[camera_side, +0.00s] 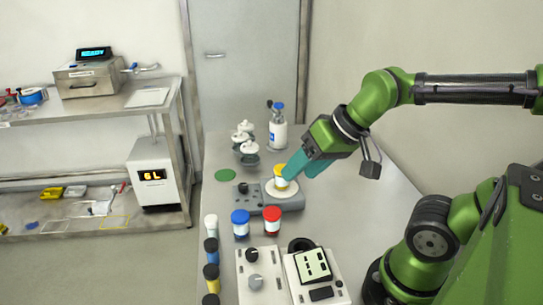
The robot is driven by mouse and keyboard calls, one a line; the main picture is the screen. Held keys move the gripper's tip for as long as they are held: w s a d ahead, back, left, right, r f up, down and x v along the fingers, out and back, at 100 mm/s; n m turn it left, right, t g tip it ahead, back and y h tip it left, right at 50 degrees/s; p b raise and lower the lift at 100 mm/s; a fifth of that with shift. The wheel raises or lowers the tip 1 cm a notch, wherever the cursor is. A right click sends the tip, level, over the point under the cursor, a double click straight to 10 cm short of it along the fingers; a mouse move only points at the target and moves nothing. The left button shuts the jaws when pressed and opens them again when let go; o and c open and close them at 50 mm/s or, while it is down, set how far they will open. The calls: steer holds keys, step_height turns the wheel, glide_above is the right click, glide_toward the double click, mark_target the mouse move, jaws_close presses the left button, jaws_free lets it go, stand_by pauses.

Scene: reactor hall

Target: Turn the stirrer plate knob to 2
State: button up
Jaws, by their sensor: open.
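The stirrer plate (290,204) is a grey unit with a round white top, in the middle of the table. A yellow-capped jar (281,184) stands on its round top. A small dark knob (243,188) sits on the plate's left part; its pointer and scale marks are too small to read. My gripper (298,172) has teal fingers angled down to the left, close to the right of the yellow-capped jar. It is open, with nothing seen between its fingers. I cannot tell whether a finger touches the jar.
Blue-capped (240,224) and red-capped jars (271,222) stand in front of the plate. A two-knob box (270,287) and a device with a display (313,265) are nearer. White-topped vessels (243,140) and a blue-capped bottle (278,130) stand behind. Table right of the plate is clear.

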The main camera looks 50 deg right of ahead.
steer(key=w+d+g, duration=0.3)
steer(key=w, duration=0.7)
steer(key=n+g+h, duration=0.2)
steer(key=n+g, duration=0.2)
glide_above(243, 185)
steer(key=shift+f, duration=1.7)
step_height(243, 185, down, 16)
steer(key=shift+f, duration=0.25)
steer(key=shift+c, duration=0.4)
jaws_close()
